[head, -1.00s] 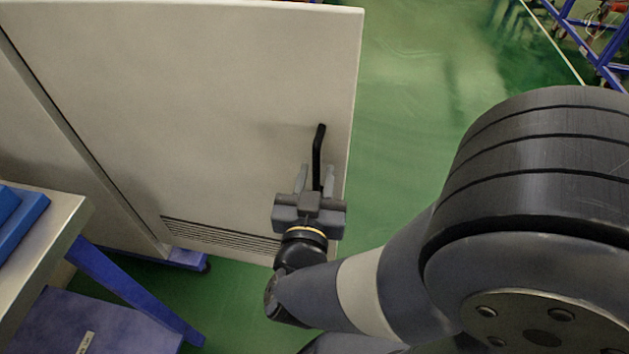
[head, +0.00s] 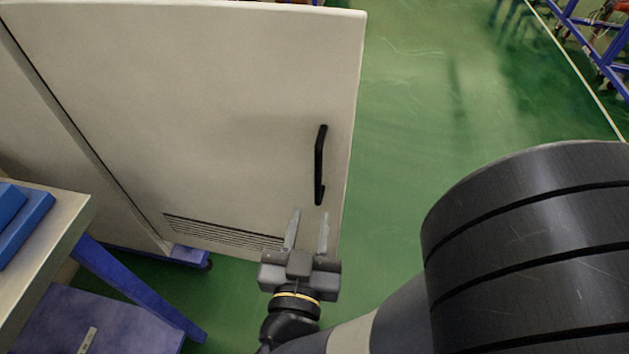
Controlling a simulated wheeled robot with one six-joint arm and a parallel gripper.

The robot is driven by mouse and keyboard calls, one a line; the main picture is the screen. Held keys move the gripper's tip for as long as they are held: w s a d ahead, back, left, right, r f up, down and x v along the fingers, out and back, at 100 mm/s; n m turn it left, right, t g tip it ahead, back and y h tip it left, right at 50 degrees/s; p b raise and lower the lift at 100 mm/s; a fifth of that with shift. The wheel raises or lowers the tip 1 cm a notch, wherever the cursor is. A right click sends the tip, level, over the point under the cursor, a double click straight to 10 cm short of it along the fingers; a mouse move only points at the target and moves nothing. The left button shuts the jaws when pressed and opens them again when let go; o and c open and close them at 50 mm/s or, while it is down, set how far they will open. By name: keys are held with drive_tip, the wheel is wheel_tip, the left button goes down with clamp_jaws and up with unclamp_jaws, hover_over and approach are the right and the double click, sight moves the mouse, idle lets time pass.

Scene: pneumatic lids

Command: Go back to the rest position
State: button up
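My gripper (head: 308,222) is open and empty in the lower middle of the head view. Its two grey fingers point up the picture and stand apart. A black bar handle (head: 319,165) is on the pale cabinet door (head: 210,110), near the door's right edge. The fingertips are below the handle's lower end in the picture, and a small gap shows between them. My arm comes in from the lower right and hides part of the floor.
A table (head: 55,235) with blue items (head: 30,222) on it stands at the left, with a blue leg (head: 135,285). Green floor (head: 430,110) is clear right of the door. Blue frames (head: 590,50) stand at the far upper right.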

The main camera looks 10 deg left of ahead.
sight(318, 181)
drive_tip(key=shift+s, duration=0.5)
drive_tip(key=shift+w, duration=0.1)
drive_tip(key=shift+w+b, duration=0.4)
drive_tip(key=shift+w, duration=4.9)
